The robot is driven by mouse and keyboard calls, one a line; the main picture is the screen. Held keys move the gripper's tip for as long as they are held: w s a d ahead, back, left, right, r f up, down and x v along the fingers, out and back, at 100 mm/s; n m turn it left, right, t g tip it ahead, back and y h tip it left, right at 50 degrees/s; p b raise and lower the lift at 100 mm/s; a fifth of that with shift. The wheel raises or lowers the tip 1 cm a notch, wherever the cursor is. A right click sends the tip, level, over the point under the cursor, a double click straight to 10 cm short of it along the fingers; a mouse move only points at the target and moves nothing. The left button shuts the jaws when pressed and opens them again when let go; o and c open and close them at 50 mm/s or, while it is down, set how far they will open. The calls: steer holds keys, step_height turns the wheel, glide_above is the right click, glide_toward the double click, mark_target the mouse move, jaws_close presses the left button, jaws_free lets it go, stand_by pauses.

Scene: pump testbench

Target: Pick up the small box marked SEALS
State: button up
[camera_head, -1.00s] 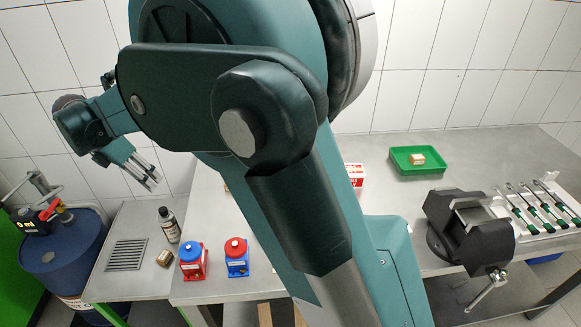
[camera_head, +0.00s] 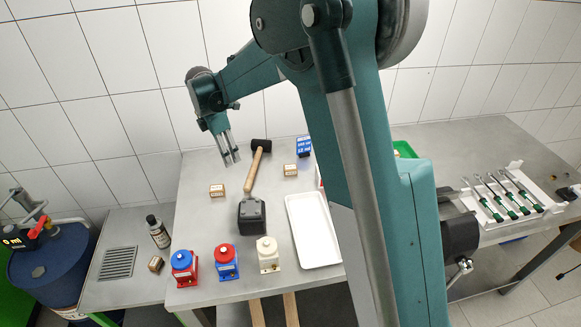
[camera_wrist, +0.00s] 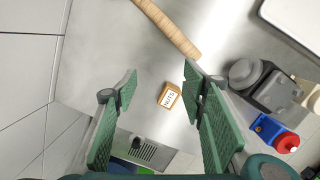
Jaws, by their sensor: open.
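My gripper (camera_head: 231,160) hangs open and empty above the back left of the bench, pointing down. In the wrist view its two green fingers (camera_wrist: 160,85) stand apart with a small box (camera_wrist: 168,96) between them in the picture, on the bench below. Its label appears to read NUTS. In the head view this seems to be the box (camera_head: 217,190) left of the mallet. Another small box (camera_head: 290,170) lies right of the mallet, and a third (camera_head: 155,264) is on the lower side table. Their labels are too small to read; I cannot tell which is SEALS.
A mallet (camera_head: 257,165) with a wooden handle lies beside the near box. A dark block (camera_head: 252,217), a white tray (camera_head: 314,232), a blue box (camera_head: 304,147) and red, blue and cream pumps (camera_head: 268,255) stand around. My arm hides much of the green tray (camera_head: 404,149).

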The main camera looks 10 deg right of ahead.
steer(key=w+d+m+g+y+p, duration=0.1)
steer(key=d+m+p, duration=0.4)
steer(key=d, duration=2.1)
glide_above(293, 167)
step_height(293, 167, down, 3)
steer(key=shift+w+f, duration=0.1)
steer(key=shift+f, duration=0.55)
steer(key=shift+f, duration=0.15)
steer(key=shift+f, duration=1.15)
steer(key=shift+f, duration=0.15)
steer(key=shift+f, duration=2.5)
steer(key=c, duration=0.9)
